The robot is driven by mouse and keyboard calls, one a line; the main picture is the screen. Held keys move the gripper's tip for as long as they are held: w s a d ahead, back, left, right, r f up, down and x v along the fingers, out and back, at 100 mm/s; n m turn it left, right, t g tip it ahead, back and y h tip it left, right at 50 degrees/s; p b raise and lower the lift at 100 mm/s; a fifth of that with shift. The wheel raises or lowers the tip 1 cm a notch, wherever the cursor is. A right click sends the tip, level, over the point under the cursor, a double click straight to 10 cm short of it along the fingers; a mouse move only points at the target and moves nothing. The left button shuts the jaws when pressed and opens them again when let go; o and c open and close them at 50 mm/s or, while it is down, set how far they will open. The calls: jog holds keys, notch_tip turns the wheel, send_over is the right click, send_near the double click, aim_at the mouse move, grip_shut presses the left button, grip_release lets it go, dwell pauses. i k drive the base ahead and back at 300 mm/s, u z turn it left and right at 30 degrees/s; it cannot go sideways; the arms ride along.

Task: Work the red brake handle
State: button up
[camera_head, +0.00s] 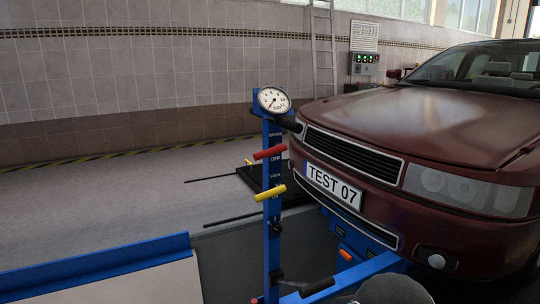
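The red brake handle (270,152) sticks out from the upper part of a blue post (272,228). It tilts slightly, with its right end higher. A yellow handle (270,193) sits below it on the same post, tilted the same way. A round white gauge (273,100) tops the post. A rounded grey shape at the bottom edge, right of the post, looks like part of my own arm. My gripper's fingers do not show. Nothing touches the red handle.
A dark red car (420,120) with plate TEST 07 stands close behind and right of the post. A low blue rail (95,266) runs at lower left. A ladder (323,45) and a control box (364,63) are at the back wall. Floor left of the post is mostly clear.

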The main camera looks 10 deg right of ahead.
aim_at(278, 147)
jog(key=z, duration=0.55)
jog(key=k, duration=0.65)
jog(key=z, duration=0.7)
jog(key=i, duration=1.25)
jog(key=u, duration=0.8)
